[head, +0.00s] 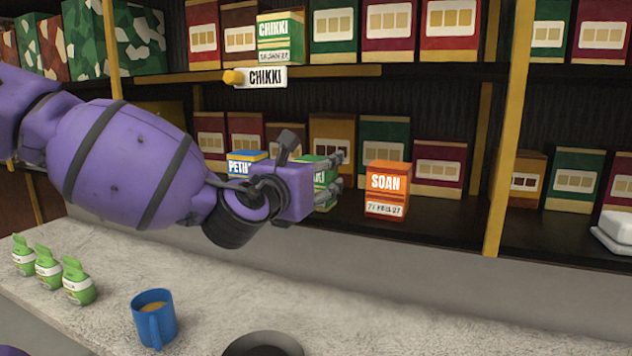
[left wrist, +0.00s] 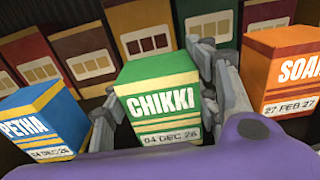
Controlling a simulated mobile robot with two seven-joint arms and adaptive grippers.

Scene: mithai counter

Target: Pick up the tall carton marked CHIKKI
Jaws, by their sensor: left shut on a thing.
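A green and yellow carton marked CHIKKI (left wrist: 160,92), dated 04 DEC 26, stands on the lower shelf. In the head view this carton (head: 319,178) is mostly hidden behind my left gripper (head: 335,172). In the left wrist view the gripper's grey fingers lie along both sides of the carton, and it is shut on it. The carton looks upright; I cannot tell whether its base touches the shelf. Another green CHIKKI carton (head: 281,36) stands on the upper shelf, above a CHIKKI shelf tag (head: 266,77). My right gripper is not in view.
A blue PETHA carton (left wrist: 38,122) stands left of the held carton, and an orange SOAN carton (head: 387,188) right of it. More boxes line the back. A yellow post (head: 497,170) divides the shelves. A blue mug (head: 154,317) and green packets (head: 76,282) stand on the counter.

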